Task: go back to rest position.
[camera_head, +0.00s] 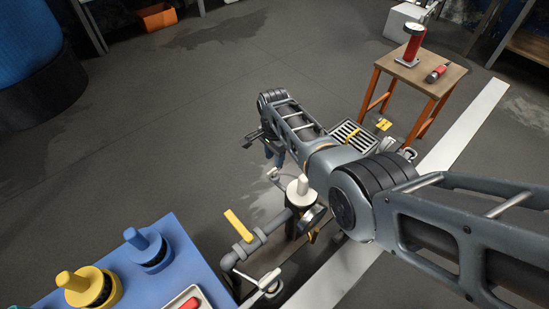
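My arm reaches in from the lower right and extends over the floor to the middle of the view. My gripper (262,148) is at its far end, small, dark and partly hidden behind the wrist. Its fingers are too small to show whether they are open or shut, and I see no object held in it. It hangs above and behind the grey pipe (268,230) with the yellow lever (238,225).
A blue bench (195,262) with a blue knob (147,246) and a yellow knob (88,285) stands at lower left. A wooden stool (428,82) carries a red cylinder with a gauge (412,45). A floor grate (345,135) lies behind my arm.

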